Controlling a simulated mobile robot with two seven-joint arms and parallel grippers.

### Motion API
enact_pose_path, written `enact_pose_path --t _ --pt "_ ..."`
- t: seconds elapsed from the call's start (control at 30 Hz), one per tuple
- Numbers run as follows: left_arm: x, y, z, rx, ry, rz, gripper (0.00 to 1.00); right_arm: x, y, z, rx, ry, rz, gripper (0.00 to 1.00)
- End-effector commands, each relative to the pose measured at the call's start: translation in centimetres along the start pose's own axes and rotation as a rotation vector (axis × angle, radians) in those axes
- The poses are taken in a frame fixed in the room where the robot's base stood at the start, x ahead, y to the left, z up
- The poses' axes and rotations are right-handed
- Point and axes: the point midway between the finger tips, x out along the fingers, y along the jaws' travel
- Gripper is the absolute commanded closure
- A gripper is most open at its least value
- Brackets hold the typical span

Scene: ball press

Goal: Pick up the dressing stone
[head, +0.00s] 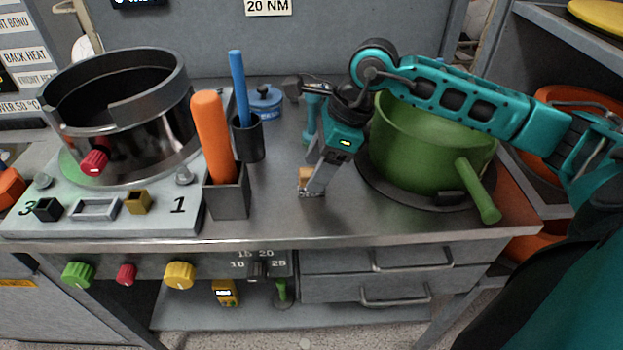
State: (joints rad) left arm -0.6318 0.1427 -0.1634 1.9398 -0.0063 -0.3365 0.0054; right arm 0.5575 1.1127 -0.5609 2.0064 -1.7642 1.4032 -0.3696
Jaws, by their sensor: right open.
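A small block, tan above and speckled grey below, looks like the dressing stone (305,181). It sits on the metal bench top near the middle, right of the square holder with the orange-handled tool. My right gripper (313,183) reaches in from the right and points down at the block. Its jaws are open, with a grey finger in front of the block's right side. The finger hides part of the block, and I cannot tell whether it touches. My left gripper is not in view.
A green pot (410,150) with its handle toward the front stands right of my gripper. The orange-handled tool (213,135), a black cup (248,140) with a blue-handled tool and a blue tin (265,103) are to the left. A large metal ring (130,135) stands far left.

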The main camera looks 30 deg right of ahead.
Motion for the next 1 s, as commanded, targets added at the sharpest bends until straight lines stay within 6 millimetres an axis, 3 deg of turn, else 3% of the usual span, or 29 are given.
enact_pose_path --t 0.2,0.47,1.0 --pt "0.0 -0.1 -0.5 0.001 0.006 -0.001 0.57 2.7 0.0 -0.1 -0.001 0.000 0.002 0.36" --pt "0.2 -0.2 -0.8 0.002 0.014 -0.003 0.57 3.0 0.0 -0.1 -0.001 0.000 0.001 0.36" --pt "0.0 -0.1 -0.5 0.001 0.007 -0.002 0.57 2.9 -0.1 -0.1 -0.001 0.000 0.000 0.87"
